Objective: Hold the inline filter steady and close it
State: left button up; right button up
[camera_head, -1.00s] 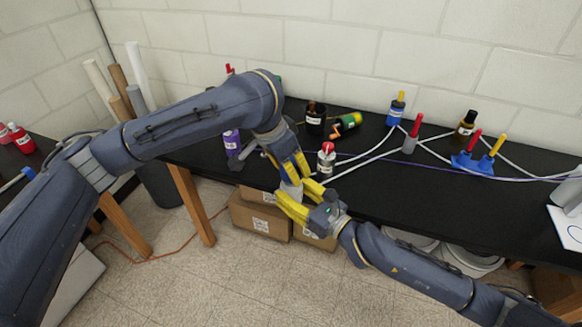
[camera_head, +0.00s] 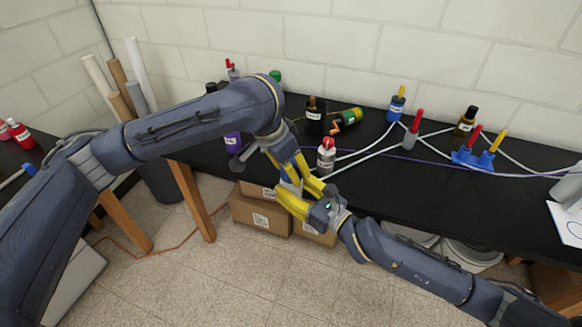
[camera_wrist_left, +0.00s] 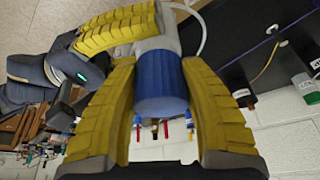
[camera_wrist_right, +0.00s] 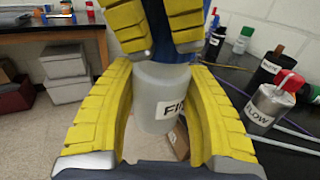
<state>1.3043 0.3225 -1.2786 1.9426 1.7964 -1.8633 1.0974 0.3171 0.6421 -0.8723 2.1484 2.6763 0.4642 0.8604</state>
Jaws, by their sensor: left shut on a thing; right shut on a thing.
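The inline filter has a blue part (camera_wrist_left: 160,85) and a whitish translucent body (camera_wrist_right: 160,100) with a partly seen black-lettered label. In the head view it is mostly hidden between my two grippers. My left gripper (camera_wrist_left: 162,100) is shut on the blue part from above. My right gripper (camera_wrist_right: 160,125) is shut on the white body below it. The two grippers are close together in front of the bench edge. Whether a gap is left between blue part and body cannot be told, as fingers cover the joint.
A grey, red-topped bottle (camera_head: 326,158) stands on the black bench (camera_head: 390,195) close to my grippers. White tubing (camera_head: 365,153) runs across the bench to blue stands (camera_head: 472,163) with red and yellow handles. Cardboard boxes (camera_head: 260,213) sit on the floor below.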

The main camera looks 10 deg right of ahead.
pick_arm(q)
jog(key=shift+f, duration=0.6)
dwell(0.3)
